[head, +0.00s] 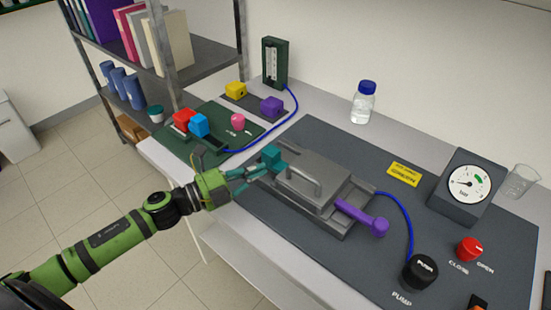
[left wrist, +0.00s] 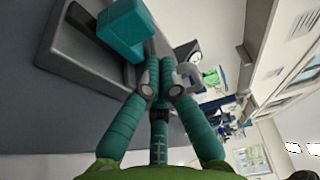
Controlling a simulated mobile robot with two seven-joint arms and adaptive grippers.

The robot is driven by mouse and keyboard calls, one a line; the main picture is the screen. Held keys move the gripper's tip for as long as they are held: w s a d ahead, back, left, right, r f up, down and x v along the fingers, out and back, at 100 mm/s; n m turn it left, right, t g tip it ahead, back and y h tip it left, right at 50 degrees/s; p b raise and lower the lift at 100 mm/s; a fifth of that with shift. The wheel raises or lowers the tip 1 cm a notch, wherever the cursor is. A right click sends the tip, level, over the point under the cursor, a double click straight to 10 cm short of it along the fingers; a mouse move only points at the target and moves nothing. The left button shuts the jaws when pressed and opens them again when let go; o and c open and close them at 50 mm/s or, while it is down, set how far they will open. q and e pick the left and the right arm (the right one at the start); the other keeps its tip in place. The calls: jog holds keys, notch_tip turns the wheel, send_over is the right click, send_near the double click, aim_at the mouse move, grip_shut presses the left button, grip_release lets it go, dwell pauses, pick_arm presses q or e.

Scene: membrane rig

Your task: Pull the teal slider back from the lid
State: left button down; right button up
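The teal slider (head: 271,155) stands at the left end of the grey lid (head: 300,178), which has a bar handle on top. Its block also shows large in the left wrist view (left wrist: 122,30), close to my fingertips. My left gripper (head: 258,173) reaches in from the left, with its teal fingers beside the slider. In the left wrist view the fingers (left wrist: 155,62) converge towards the block. The tips partly merge with the block, so I cannot tell whether they grip it. My right gripper is not in view.
A purple slider (head: 362,217) sticks out at the rig's right end. A gauge (head: 467,187), black pump knob (head: 420,272) and red knob (head: 468,249) stand to the right. A bottle (head: 363,104) stands behind. Coloured blocks sit on a green mat (head: 178,146) at the back left.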

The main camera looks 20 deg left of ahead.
aim_at(267, 156)
pick_arm(q)
jog(key=p+x, duration=0.1)
jog(key=x, duration=0.3)
jog(key=shift+w+d+r, duration=0.1)
jog(key=shift+w+d, duration=0.15)
jog(key=shift+w, duration=0.05)
jog(key=shift+w+d, duration=0.25)
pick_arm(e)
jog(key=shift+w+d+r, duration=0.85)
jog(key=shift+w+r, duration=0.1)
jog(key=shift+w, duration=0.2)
pick_arm(q)
jog(key=shift+a, duration=0.1)
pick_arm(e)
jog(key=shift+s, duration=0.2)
pick_arm(q)
jog(key=shift+w+a+f, duration=0.1)
jog(key=shift+a+f, duration=0.1)
jog(key=shift+a, duration=0.1)
jog(key=shift+w+a+b, duration=0.2)
jog(key=shift+a+b, duration=0.05)
jog(key=shift+a, duration=0.3)
jog(key=shift+w+a+b, duration=0.2)
jog(key=shift+a, duration=0.35)
jog(key=shift+r, duration=0.15)
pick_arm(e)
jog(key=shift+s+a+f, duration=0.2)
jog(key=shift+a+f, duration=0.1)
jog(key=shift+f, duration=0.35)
